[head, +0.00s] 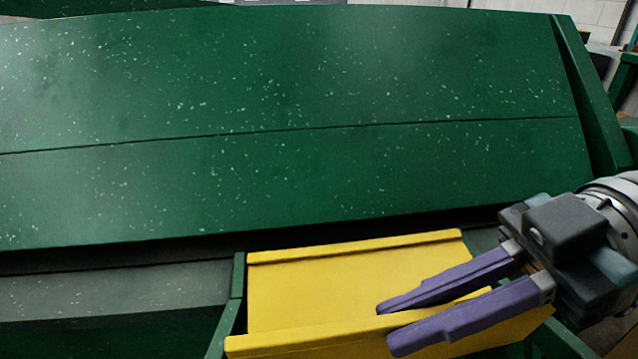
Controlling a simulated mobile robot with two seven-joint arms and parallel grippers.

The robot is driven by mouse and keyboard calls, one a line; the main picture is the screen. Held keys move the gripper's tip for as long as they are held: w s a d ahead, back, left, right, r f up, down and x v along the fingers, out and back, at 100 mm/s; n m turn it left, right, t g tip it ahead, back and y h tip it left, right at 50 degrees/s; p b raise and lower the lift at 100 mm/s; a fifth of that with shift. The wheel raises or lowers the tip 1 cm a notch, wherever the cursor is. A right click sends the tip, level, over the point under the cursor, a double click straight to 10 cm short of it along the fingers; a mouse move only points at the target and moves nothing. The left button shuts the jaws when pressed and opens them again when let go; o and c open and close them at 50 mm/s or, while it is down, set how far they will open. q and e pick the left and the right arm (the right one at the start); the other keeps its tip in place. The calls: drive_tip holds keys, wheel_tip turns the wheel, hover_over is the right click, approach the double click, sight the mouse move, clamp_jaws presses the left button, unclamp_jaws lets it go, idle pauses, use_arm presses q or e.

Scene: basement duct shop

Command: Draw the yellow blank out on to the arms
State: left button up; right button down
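The yellow blank (300,290) lies at the lower middle of the head view, with a raised lip along its far edge and another along its near edge. It sits in front of the green machine, its far edge close to the dark gap under the machine's face. My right gripper (388,325) comes in from the right with two purple fingers spread apart. One finger is over the blank's inner side and the other is in front of the near lip, which runs between them. I cannot tell whether either finger touches it. My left gripper is out of view.
The large speckled green machine (290,95) fills the back, with an end plate at the right. A grey bed strip (110,290) runs left of the blank. A green arm (231,310) stands along the blank's left side. A pale block wall shows at the top right.

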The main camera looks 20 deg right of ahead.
drive_tip(key=c, duration=0.8)
unclamp_jaws()
drive_tip(key=shift+c, duration=0.2)
drive_tip(key=p+v, duration=0.2)
drive_tip(key=v, duration=0.7)
drive_tip(key=shift+s+d+r+p, duration=0.1)
drive_tip(key=shift+d+r+p, duration=0.05)
drive_tip(key=shift+d+p, duration=0.25)
